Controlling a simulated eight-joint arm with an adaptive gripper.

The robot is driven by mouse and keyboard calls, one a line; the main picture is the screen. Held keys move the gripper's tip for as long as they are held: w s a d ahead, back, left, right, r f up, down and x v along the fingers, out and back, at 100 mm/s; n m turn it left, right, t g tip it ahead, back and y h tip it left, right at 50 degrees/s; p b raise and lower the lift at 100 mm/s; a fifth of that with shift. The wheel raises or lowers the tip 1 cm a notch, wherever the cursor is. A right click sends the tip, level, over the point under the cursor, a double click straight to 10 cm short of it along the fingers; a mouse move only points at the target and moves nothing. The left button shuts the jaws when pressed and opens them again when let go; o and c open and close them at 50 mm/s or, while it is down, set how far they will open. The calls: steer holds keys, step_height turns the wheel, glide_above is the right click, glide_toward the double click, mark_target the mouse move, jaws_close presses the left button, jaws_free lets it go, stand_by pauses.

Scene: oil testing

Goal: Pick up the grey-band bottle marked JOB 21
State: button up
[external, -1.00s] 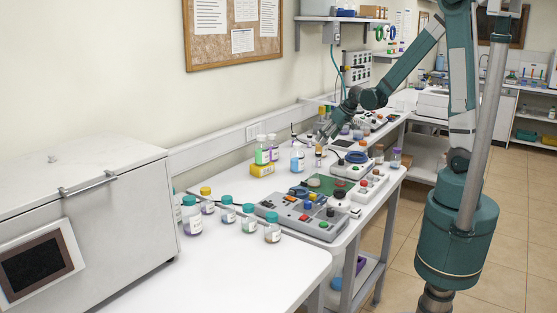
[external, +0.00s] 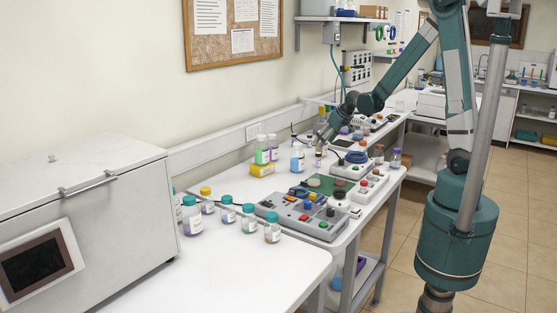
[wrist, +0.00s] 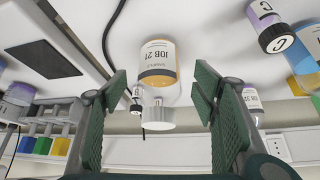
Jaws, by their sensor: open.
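The bottle marked JOB 21 (wrist: 157,65) shows upside down in the wrist view. It has a white label, amber contents and a pale grey-white cap (wrist: 148,119). My gripper (wrist: 160,84) is open, with one green finger pad on each side of the bottle. Gaps show on both sides, and neither finger visibly touches it. In the external view my gripper (external: 321,141) hangs low over the back part of the bench. The bottle cannot be clearly picked out there.
A small bottle (wrist: 251,98) shows behind the right finger. A rack with coloured blocks (wrist: 42,146) is at left. A black cable passes near the JOB 21 bottle.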

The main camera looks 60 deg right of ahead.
steer(key=shift+b+x, duration=0.3)
steer(key=shift+x, duration=2.05)
steer(key=shift+r, duration=0.1)
steer(key=shift+c, duration=0.2)
steer(key=c, duration=1.2)
steer(key=shift+r, duration=0.15)
steer(key=shift+r+p, duration=0.65)
steer(key=shift+r, duration=4.2)
